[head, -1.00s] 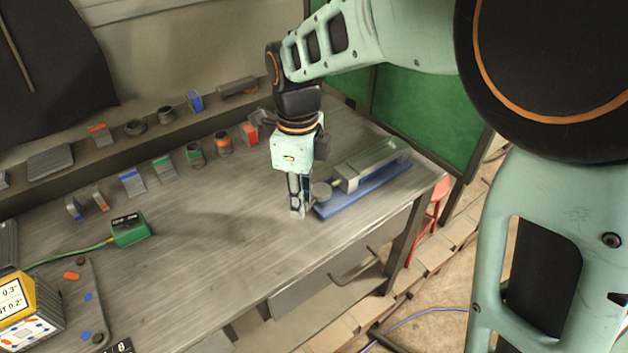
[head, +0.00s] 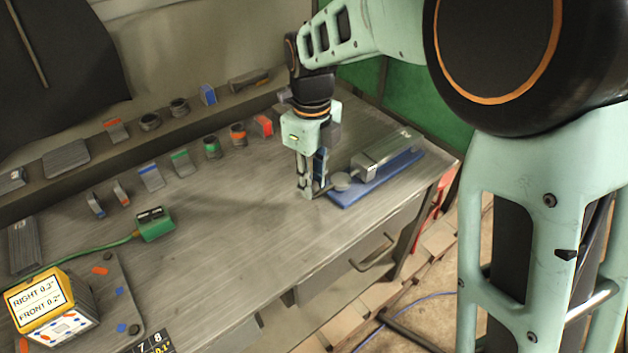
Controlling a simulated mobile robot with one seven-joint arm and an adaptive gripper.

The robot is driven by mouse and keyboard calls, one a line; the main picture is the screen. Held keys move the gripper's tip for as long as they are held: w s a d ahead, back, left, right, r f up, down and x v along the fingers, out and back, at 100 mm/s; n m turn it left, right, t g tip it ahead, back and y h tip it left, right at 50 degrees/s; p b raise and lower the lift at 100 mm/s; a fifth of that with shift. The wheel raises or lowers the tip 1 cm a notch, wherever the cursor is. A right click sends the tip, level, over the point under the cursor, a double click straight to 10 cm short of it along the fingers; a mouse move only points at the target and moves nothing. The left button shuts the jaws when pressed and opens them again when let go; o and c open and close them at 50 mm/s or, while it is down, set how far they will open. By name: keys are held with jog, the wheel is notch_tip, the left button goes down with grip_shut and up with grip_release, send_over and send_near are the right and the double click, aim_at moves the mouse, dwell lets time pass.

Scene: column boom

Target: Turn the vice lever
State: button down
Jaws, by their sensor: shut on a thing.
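The vice (head: 372,164) lies near the right end of the workbench, a grey metal body on a blue base (head: 385,180). A round grey screw end (head: 341,181) sits at its near left end. The vice lever (head: 325,190) shows only as a short thin dark piece beside that round end. My gripper (head: 306,192) points down at the left end of the vice, shut on the lever. The fingers hide most of the lever, so its full length cannot be seen.
Several coloured blocks and rings (head: 211,147) stand in rows toward the back of the workbench (head: 230,240). A green box (head: 154,224) with a cable and a yellow display box (head: 40,299) are at left. The bench middle is clear. A drawer handle (head: 372,252) sits below the front edge.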

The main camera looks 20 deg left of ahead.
dwell(0.4)
jog(key=c, duration=1.7)
grip_release()
jog(key=shift+o, duration=0.2)
jog(key=shift+r, duration=0.15)
notch_tip(320, 180, up, 12)
